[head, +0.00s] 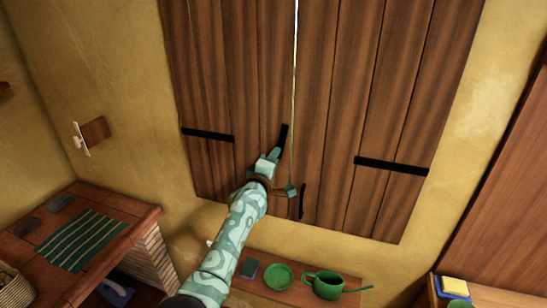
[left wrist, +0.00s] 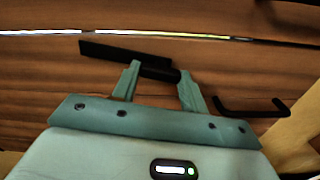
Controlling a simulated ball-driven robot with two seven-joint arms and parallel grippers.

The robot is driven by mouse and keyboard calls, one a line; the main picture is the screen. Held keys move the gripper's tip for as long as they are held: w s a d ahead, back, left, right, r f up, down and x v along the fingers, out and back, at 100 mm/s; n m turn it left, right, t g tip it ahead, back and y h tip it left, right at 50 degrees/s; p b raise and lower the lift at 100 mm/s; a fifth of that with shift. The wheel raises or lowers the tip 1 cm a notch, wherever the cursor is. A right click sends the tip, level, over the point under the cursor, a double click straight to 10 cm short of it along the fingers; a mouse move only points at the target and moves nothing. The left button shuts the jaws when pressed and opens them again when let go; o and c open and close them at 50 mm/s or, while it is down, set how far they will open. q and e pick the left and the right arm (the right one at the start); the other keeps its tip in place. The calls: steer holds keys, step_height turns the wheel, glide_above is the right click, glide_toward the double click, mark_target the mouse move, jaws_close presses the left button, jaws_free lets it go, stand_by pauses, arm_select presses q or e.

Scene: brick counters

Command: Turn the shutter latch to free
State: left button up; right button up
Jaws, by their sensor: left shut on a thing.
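The shutter latch (head: 284,134) is a black bar on the left wooden shutter leaf (head: 215,100), just left of the bright gap between the leaves. It lies nearly along the gap, slightly tilted, and does not seem to cross it. In the left wrist view the latch (left wrist: 112,52) shows as a flat dark bar with a dark round part between my fingers. My left gripper (head: 272,155) is shut on the latch; its two teal fingers (left wrist: 160,73) sit either side of that round part. The gripper hides part of the latch in the head view. My right gripper is not in view.
A black pull handle (head: 302,202) is low near the gap; a black bracket handle (left wrist: 250,106) shows in the wrist view. Black hinge straps (head: 208,135) cross the leaves. A brick counter (head: 145,215) stands left.

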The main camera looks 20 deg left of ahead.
arm_select(q)
steer(key=shift+n, duration=1.1)
steer(key=shift+f+p, duration=0.1)
steer(key=shift+p, duration=0.2)
steer(key=o, duration=1.4)
steer(key=shift+a, duration=0.1)
steer(key=s+p, duration=1.1)
steer(key=s, duration=0.5)
steer(key=shift+s+a, duration=0.2)
steer(key=shift+a, duration=0.05)
